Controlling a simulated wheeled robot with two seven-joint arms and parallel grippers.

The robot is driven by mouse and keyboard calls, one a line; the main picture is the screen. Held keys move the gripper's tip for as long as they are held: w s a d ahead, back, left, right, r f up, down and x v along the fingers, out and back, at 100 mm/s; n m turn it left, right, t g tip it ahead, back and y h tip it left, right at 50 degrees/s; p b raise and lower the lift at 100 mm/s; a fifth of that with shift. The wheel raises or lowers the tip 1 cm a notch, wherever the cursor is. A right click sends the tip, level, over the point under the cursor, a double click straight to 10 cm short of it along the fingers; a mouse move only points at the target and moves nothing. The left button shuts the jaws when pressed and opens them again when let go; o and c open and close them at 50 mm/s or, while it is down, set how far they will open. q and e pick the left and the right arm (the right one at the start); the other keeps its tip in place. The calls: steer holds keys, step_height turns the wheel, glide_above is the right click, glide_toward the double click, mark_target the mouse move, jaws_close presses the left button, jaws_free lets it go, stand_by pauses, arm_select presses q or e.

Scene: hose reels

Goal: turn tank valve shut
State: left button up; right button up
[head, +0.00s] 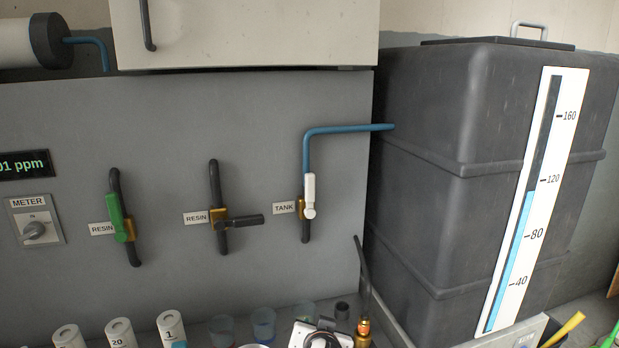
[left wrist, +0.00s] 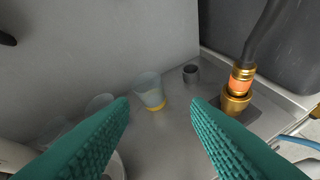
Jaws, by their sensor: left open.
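The tank valve (head: 308,196) is on the grey panel in the head view, beside a label reading TANK (head: 284,207). Its white lever stands upright, in line with the pipe, over a brass body. A blue pipe (head: 345,129) runs from its top to the dark grey tank (head: 440,150). My left gripper (left wrist: 160,106) shows in the left wrist view as two teal ribbed fingers. They are spread apart with nothing held, above the bench. The tank valve is not in the left wrist view. My right gripper is not in view.
Two resin valves, one with a green lever (head: 120,217) upright and one with a black lever (head: 245,220) sideways, are left of the tank valve. A translucent cup (left wrist: 150,92), small dark cup (left wrist: 191,73) and brass hose fitting (left wrist: 237,92) stand on the bench.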

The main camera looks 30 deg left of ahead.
arm_select(q)
steer(key=w+a+r+n+t+y, duration=0.1)
steer(key=w+r, duration=0.2)
steer(key=r, duration=0.2)
steer(key=w+a+r+n+y, duration=0.1)
steer(key=w+r+y, duration=0.15)
steer(key=r, duration=0.25)
steer(key=n+t+y, duration=0.1)
steer(key=n+y, duration=0.3)
steer(key=n, duration=0.1)
glide_toward(311, 179)
steer(key=shift+m, duration=0.3)
steer(key=p+x, duration=0.3)
steer(key=x, duration=0.7)
steer(key=shift+r, duration=0.15)
steer(key=shift+w+a, duration=0.35)
steer(key=shift+a, duration=0.05)
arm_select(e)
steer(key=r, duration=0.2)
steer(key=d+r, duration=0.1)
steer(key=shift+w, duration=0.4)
arm_select(q)
jaws_close()
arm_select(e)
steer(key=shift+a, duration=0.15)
